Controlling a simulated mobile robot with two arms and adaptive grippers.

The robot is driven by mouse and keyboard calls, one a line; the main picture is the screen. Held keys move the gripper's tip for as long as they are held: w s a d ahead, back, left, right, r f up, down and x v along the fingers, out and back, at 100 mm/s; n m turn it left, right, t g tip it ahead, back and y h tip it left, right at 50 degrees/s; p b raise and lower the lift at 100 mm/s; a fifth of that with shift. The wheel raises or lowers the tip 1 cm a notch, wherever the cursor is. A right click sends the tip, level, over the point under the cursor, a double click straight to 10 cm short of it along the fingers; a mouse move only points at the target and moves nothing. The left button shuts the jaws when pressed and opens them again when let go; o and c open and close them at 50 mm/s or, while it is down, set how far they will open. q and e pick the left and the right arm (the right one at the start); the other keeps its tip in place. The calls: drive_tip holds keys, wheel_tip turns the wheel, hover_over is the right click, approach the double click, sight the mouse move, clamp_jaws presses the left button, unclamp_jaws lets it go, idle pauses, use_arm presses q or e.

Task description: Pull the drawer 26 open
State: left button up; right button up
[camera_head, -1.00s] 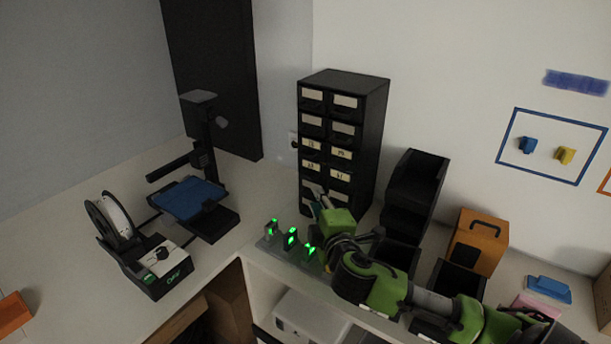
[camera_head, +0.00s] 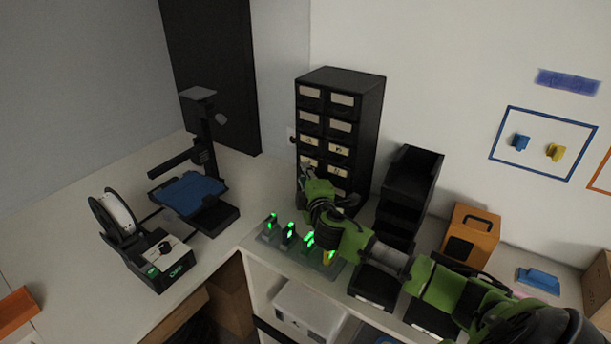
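A black drawer cabinet (camera_head: 358,125) stands on the counter against the wall, with two columns of drawers and pale labels. The label numbers are too small to read surely, so I cannot tell which drawer is 26. My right arm comes in from the lower right. Its gripper (camera_head: 304,175) is in front of the cabinet's lower left drawers and hides part of the lower rows. I cannot tell whether the fingers touch a drawer or whether they are open or shut. No drawer visibly sticks out. My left gripper is not in view.
A grey strip with green-lit pieces (camera_head: 288,233) lies just below my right gripper. Black stacked bins (camera_head: 410,185) and an orange box (camera_head: 472,232) stand right of the cabinet. A 3D printer (camera_head: 190,195) and a spool device (camera_head: 160,262) stand left. The counter between printer and cabinet is clear.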

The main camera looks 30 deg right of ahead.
drive_tip(key=shift+s, duration=0.1)
clamp_jaws()
use_arm(q)
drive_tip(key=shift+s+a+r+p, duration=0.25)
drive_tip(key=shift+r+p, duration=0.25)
drive_tip(key=shift+p, duration=0.05)
use_arm(e)
drive_tip(key=s+a, duration=0.3)
drive_tip(key=a, duration=0.5)
drive_tip(key=shift+s+a, duration=0.25)
drive_tip(key=shift+a, duration=0.05)
unclamp_jaws()
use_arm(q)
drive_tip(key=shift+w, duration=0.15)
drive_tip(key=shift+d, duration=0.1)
use_arm(e)
drive_tip(key=v, duration=1.2)
